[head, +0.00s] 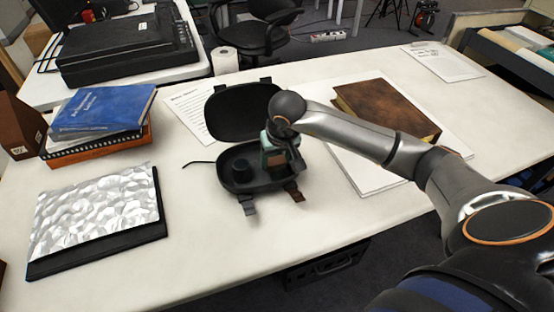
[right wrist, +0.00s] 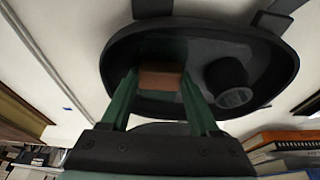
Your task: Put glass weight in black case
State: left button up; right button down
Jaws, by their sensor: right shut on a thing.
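The black case (head: 241,113) lies open on the white table, with its lid tipped back. My right gripper (head: 277,162) reaches down into the right part of the case's lower half. In the right wrist view its two green fingers are shut on a small brownish block (right wrist: 160,78), which seems to be the glass weight. The block is over or inside the case (right wrist: 270,55); whether it touches the floor of the case I cannot tell. A dark cylinder (head: 241,170) stands in the left part of the case and also shows in the right wrist view (right wrist: 230,82). My left gripper is out of view.
A silvery embossed sheet on a dark board (head: 95,215) lies at the left. Stacked books (head: 102,112) stand behind it. A brown book (head: 385,108) lies on white sheets at the right. A paper sheet (head: 192,112) lies behind the case. The table's front middle is clear.

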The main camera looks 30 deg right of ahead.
jog(key=shift+c, duration=2.1)
grip_release()
jog(key=shift+s+d+f, duration=0.15)
jog(key=shift+f, duration=0.1)
jog(key=shift+r, duration=0.1)
jog(key=p+v, duration=0.1)
jog(key=v, duration=1.1)
